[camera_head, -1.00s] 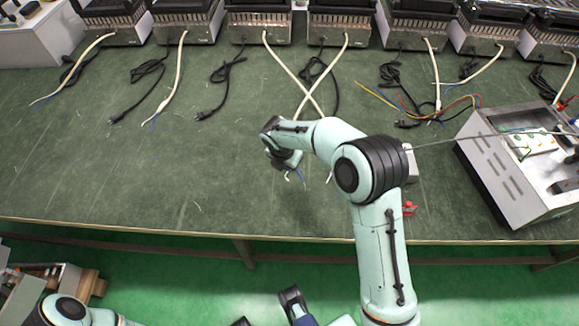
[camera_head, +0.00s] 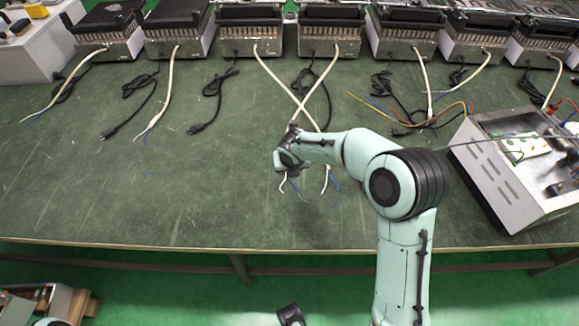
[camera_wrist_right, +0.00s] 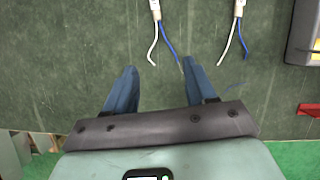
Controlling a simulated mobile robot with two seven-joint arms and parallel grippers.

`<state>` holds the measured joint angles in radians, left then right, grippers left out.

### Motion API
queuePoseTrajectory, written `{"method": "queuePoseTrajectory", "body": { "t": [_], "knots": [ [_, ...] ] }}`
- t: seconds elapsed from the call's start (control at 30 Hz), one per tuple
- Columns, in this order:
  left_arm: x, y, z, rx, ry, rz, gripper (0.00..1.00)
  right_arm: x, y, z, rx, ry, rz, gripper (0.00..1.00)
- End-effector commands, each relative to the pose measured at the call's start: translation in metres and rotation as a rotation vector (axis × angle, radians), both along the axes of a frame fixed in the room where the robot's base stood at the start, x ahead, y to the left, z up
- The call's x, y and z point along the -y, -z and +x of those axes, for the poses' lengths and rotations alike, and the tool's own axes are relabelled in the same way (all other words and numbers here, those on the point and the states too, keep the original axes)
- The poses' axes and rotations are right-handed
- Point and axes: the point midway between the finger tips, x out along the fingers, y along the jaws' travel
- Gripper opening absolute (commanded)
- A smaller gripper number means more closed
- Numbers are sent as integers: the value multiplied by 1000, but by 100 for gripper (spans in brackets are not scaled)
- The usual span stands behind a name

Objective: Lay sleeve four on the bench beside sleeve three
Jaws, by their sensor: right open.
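Several white sleeves run from the heaters onto the bench (camera_head: 150,205). Two of them, the third (camera_head: 278,82) and fourth (camera_head: 320,83) from the left, cross each other. I see no labels, so their numbers are unsure. Past the crossing, their ends are partly behind my right arm, with white and blue wires showing. The right wrist view shows a left end (camera_wrist_right: 155,10) and a right end (camera_wrist_right: 240,8) lying apart, both ahead of my fingers. My right gripper (camera_wrist_right: 160,85) is open and empty. A dark part of my left gripper (camera_head: 291,315) shows at the bottom edge.
Several heaters (camera_head: 333,32) line the back of the bench. Black plug cords (camera_head: 210,100) lie between the sleeves. An open metal box (camera_head: 500,180) with loose coloured wires nearby stands at right. The bench's front left is clear.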

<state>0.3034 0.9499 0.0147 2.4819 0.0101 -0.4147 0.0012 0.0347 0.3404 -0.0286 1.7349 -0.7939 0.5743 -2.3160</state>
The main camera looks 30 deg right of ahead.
Motion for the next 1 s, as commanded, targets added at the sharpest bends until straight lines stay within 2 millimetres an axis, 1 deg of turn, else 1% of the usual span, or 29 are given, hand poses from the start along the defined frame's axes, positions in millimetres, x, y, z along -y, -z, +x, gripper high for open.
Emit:
{"method": "queuePoseTrajectory", "body": {
  "t": [0.23, 0.37, 0.47, 0.8, 1.0],
  "knots": [
    [0, 0, 0, 0, 0, 0, 43, 0, 1, 0, -1, 2, 1, 55],
    [0, 2, 1, 2, -1, 1, 43, 1, 9, 3, -2, 2, 1, 55],
    [0, 4, 1, 5, -2, 1, 43, 3, 23, 7, -4, 4, 1, 55],
    [0, 14, 6, 21, -5, 3, 43, 13, 84, 31, -4, 4, 0, 55],
    [0, 18, 8, 29, -6, 5, 43, 17, 111, 42, -3, 5, 1, 55]
  ]
}}
